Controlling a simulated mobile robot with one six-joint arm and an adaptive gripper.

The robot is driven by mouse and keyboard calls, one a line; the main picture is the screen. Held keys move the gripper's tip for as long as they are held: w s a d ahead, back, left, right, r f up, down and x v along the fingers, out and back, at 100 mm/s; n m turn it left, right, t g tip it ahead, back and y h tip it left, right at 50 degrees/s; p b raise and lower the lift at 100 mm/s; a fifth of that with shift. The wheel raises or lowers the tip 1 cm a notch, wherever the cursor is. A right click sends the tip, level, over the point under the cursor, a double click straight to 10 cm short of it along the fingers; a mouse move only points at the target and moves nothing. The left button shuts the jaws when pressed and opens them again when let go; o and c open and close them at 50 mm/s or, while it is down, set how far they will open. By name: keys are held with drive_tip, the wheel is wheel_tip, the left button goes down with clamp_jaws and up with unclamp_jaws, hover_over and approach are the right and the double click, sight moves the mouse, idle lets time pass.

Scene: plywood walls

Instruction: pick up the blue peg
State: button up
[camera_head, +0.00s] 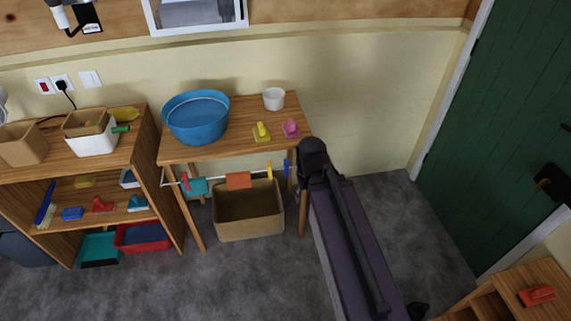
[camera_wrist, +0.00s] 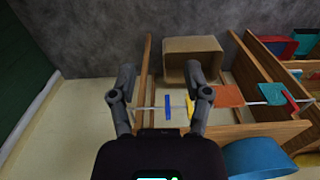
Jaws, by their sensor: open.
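The blue peg (camera_wrist: 167,107) is a small upright clip on a thin white line. In the wrist view it shows between the two fingers of my gripper (camera_wrist: 161,75), which is open and empty. In the head view the blue peg (camera_head: 287,168) is at the right end of the line, below the small table's top and close to the end of my arm. A yellow peg (camera_wrist: 190,107) sits on the line beside it, close to my right-hand finger. Whether that finger touches it I cannot tell.
An orange cloth (camera_head: 239,180), a teal cloth (camera_head: 195,187) and a red peg (camera_head: 185,181) hang further left on the line. The wooden table (camera_head: 236,142) carries a blue basin (camera_head: 196,118). A brown bin (camera_head: 248,218) stands below the line.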

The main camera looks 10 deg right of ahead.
drive_tip(key=shift+a, duration=0.2)
drive_tip(key=t+b, duration=0.4)
drive_tip(key=t, duration=0.1)
approach(287, 161)
drive_tip(key=r, duration=0.2)
drive_tip(key=shift+s+a, duration=0.1)
drive_tip(key=shift+a, duration=0.05)
drive_tip(key=shift+f, duration=0.1)
drive_tip(key=shift+g, duration=0.3)
drive_tip(key=b+x, duration=0.8)
drive_tip(key=shift+f, duration=0.2)
drive_tip(key=shift+b+x, duration=2.4)
drive_tip(key=shift+x, duration=0.25)
drive_tip(key=c, duration=0.9)
